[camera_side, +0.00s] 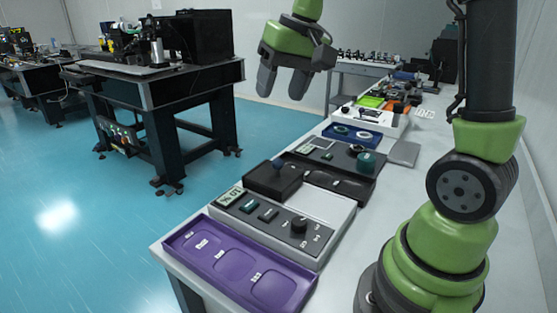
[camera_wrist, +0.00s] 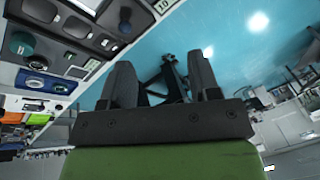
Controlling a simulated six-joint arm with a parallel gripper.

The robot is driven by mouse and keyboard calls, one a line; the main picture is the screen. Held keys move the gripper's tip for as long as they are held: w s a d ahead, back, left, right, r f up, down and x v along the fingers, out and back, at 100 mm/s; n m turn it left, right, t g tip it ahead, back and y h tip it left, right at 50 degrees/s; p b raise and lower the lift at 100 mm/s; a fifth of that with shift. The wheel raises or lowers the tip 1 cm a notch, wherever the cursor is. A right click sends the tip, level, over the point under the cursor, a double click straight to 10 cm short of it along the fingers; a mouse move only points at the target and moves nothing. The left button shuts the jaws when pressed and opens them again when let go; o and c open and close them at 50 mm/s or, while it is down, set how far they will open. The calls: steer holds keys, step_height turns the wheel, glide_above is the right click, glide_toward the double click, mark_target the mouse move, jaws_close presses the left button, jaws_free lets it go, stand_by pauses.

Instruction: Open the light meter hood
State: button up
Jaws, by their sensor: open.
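The light meter (camera_side: 285,222) is a pale grey bench unit with a display, buttons and a black dial on a dark front panel. A black hood-like part (camera_side: 312,180) lies low across its back, with a small blue knob (camera_side: 277,162) at its left; I cannot tell whether it is fully down. In the wrist view the meter's dark parts (camera_wrist: 88,18) show at the upper left. My gripper (camera_side: 282,85) is open and empty, high above the bench and apart from the meter. Its two fingers (camera_wrist: 160,72) also show in the wrist view with nothing between them.
A purple tray (camera_side: 235,262) lies in front of the meter. Behind it are a second instrument with a green knob (camera_side: 366,162), a blue tray (camera_side: 352,135) and several small items. A black optical table (camera_side: 165,85) stands across the blue floor. The air around my gripper is clear.

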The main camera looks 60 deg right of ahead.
steer(key=w+d+f+g, duration=0.1)
steer(key=w+d+f, duration=0.3)
steer(key=d+f, duration=0.1)
steer(key=m+g, duration=0.1)
glide_toward(279, 159)
steer(key=shift+y, duration=0.4)
steer(key=f, duration=0.3)
steer(key=w+f, duration=0.1)
steer(key=f, duration=0.6)
steer(key=shift+w+a+f, duration=0.1)
steer(key=shift+w+a, duration=0.05)
steer(key=shift+a, duration=0.25)
